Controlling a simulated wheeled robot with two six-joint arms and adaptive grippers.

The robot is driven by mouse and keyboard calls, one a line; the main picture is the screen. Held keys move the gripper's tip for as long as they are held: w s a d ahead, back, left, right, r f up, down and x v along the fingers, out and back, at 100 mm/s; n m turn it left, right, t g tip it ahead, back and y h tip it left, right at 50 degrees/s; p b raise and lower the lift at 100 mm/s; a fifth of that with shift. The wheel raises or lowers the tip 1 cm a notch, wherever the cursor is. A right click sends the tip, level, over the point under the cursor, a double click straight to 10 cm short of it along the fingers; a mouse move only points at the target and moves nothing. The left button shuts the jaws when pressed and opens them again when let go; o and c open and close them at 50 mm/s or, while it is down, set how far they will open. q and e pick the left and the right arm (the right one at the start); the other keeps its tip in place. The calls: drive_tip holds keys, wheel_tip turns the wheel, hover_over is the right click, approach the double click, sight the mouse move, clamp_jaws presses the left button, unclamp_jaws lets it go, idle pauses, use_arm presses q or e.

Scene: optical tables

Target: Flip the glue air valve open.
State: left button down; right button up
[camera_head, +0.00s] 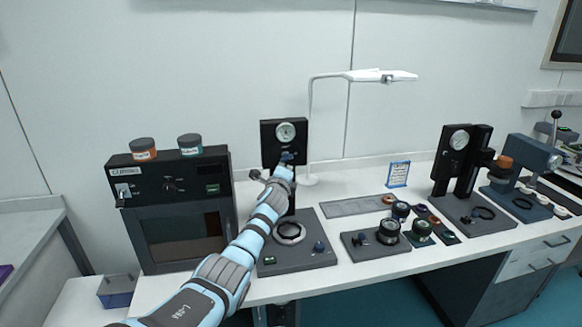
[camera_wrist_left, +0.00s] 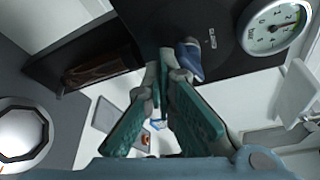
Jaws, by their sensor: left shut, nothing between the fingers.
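The glue air valve is a small blue lever (camera_head: 287,157) on the dark upright panel (camera_head: 270,132) of the glue station, below a round white gauge (camera_head: 286,131). In the left wrist view the blue lever (camera_wrist_left: 191,58) stands out from the dark panel, left of the gauge (camera_wrist_left: 272,26). My left gripper (camera_head: 281,172) is just below the lever in the head view. In the wrist view its teal-padded fingers (camera_wrist_left: 166,78) converge close beside the lever; I cannot tell if they touch it. The gripper is shut and empty. My right gripper is not in view.
The glue station's dark base (camera_head: 305,260) carries a white ring and a blue knob. A dark oven-like box (camera_head: 180,205) with two jars on top stands to the left. A lamp (camera_head: 365,76) stands behind. A second gauge press (camera_head: 455,165) is at the right.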

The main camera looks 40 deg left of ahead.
use_arm(q)
drive_tip(key=shift+s, duration=0.1)
wheel_tip(320, 180, down, 5)
drive_tip(key=b, duration=0.5)
drive_tip(key=s+d+r+p, duration=0.4)
drive_tip(key=s+d+p, duration=0.1)
drive_tip(key=s+d, duration=0.1)
drive_tip(key=shift+d+r+p, duration=0.25)
drive_tip(key=shift+d+p, duration=0.05)
drive_tip(key=shift+d, duration=0.45)
drive_tip(key=shift+w+f, duration=0.1)
